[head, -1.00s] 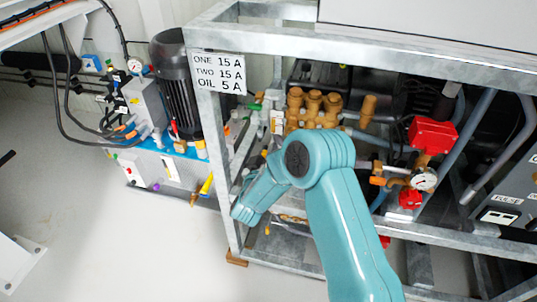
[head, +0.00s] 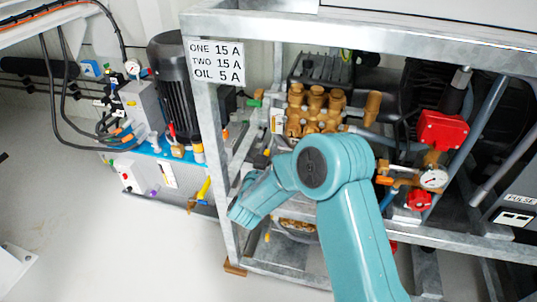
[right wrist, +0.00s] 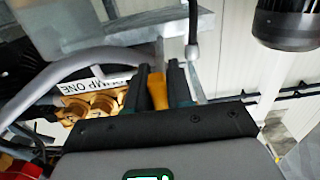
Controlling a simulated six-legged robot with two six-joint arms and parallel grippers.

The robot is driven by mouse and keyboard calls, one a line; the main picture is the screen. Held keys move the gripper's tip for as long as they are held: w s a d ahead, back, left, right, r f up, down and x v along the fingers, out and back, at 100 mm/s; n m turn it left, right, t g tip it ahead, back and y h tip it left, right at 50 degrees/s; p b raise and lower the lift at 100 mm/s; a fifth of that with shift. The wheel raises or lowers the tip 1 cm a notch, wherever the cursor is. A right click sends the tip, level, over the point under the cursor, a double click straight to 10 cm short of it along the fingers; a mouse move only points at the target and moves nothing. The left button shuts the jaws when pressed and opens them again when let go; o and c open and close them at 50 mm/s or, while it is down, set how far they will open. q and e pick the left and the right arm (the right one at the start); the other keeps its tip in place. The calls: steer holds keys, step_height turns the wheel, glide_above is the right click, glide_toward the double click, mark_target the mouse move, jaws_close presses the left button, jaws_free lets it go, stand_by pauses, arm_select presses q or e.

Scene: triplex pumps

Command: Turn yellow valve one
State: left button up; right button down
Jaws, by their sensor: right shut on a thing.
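A yellow-orange valve handle (right wrist: 158,92) stands between the two dark fingers of my right gripper (right wrist: 160,78) in the right wrist view. The fingers are shut on it, one on each side, and hide part of it. The valve body below the handle is hidden by my gripper. In the head view my teal right arm reaches into the left end of the metal frame, and its fingers and the held handle are hard to make out there. My left gripper is in neither view.
A "PUMP ONE" label (right wrist: 93,84) and brass fittings (right wrist: 95,107) lie left of the fingers. In the head view a galvanized frame (head: 215,125) surrounds brass pump heads (head: 316,110), a red block (head: 442,130) and a gauge (head: 433,179). Open floor (head: 90,230) lies left.

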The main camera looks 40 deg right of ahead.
steer(key=shift+f, duration=0.1)
steer(key=c, duration=1.1)
jaws_free()
steer(key=shift+a, duration=0.1)
steer(key=p+v, duration=0.2)
steer(key=v, duration=1.4)
steer(key=shift+s, duration=0.2)
